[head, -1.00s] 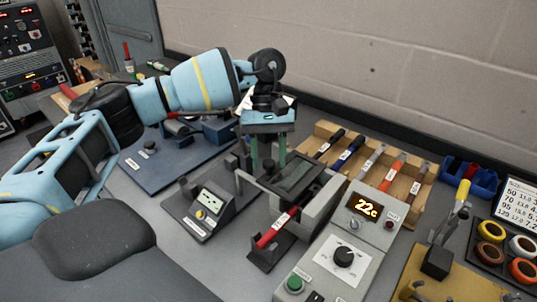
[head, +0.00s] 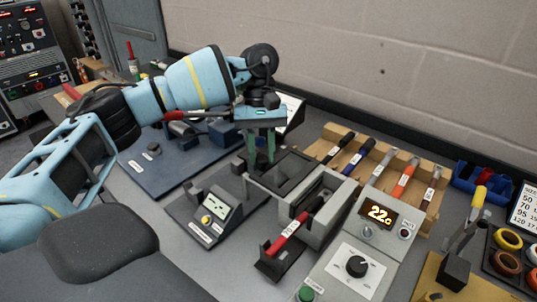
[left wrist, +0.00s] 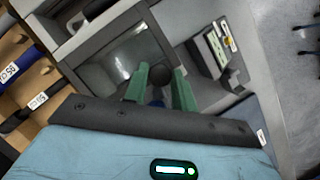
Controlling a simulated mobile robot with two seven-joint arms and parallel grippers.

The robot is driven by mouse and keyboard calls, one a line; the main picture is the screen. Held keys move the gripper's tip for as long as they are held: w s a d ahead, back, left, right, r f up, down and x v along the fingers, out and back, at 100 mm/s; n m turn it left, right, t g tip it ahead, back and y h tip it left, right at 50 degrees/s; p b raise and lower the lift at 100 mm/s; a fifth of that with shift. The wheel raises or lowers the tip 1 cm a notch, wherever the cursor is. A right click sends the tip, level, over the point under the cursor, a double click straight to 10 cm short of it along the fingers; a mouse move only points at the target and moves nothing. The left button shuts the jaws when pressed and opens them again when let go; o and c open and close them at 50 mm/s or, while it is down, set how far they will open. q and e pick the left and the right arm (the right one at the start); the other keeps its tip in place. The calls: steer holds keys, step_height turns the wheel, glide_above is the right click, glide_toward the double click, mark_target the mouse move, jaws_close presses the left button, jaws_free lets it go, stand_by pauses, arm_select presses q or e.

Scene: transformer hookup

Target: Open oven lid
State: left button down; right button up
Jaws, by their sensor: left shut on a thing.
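The oven is a grey box (head: 343,204) beside a control panel (head: 378,215) that reads 22 °C. Its lid (head: 293,172), a flat grey frame with a dark window, lies shifted to the left of the box, so part of the box's inside shows. My left gripper (head: 262,160), with green fingers, is shut on the lid's dark round knob at the left end. In the left wrist view, the fingers sit either side of the knob (left wrist: 158,75), with the lid window (left wrist: 122,58) beside it. My right gripper is not in view.
A small meter (head: 215,212) with a yellow button stands left of the oven. A red-handled tool (head: 290,228) rests in a holder in front. A wooden rack (head: 415,165) of tools is behind right. A blue bin (head: 475,180) is further right.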

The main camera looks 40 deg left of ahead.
arm_select(q)
steer(key=shift+a, duration=0.2)
steer(key=shift+d, duration=0.15)
steer(key=c, duration=1.1)
jaws_free()
steer(key=shift+c, duration=0.2)
steer(key=shift+r, duration=0.1)
